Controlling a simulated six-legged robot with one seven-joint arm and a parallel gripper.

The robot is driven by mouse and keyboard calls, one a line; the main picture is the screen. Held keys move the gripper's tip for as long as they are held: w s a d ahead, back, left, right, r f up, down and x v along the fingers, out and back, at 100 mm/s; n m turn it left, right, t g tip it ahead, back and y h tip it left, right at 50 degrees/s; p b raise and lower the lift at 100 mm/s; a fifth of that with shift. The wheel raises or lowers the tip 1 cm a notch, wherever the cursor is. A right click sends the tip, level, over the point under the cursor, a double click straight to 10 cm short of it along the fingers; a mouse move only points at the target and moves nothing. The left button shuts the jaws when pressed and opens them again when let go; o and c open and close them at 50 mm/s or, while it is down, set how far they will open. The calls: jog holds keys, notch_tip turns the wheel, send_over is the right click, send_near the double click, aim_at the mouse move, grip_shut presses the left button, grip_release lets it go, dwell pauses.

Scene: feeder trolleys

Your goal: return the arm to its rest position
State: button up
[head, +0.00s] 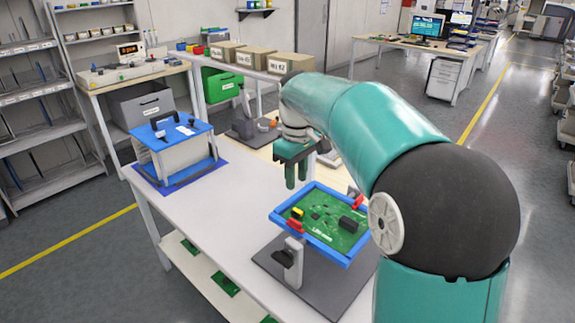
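My arm, teal with a black elbow joint, enters from the lower right and bends over the white table. My gripper (291,172) hangs pointing down above the table, behind the green circuit board as seen here. Its fingers look close together, and their gap is not clear. I see nothing held below them. The green circuit board (318,237) sits in a blue frame (303,248) on a grey stand (292,262). It carries black, yellow and red parts. My forearm hides part of the table behind it.
A white box with a blue lid (172,132) stands on a blue mat at the table's left. The white table (213,216) is clear between box and stand. Behind are cardboard boxes (290,65), a green bin (221,84) and shelves (33,92). Open floor lies left and right.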

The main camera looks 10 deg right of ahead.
jog(key=s+r+m+t, duration=0.3)
jog(key=s, duration=1)
jog(key=s+f+m+t, duration=0.2)
jog(key=s+f+m, duration=0.2)
jog(key=s, duration=0.9)
jog(key=shift+s+f+t, duration=0.15)
jog(key=shift+f+t, duration=0.15)
jog(key=shift+f, duration=0.35)
jog(key=shift+a, duration=0.1)
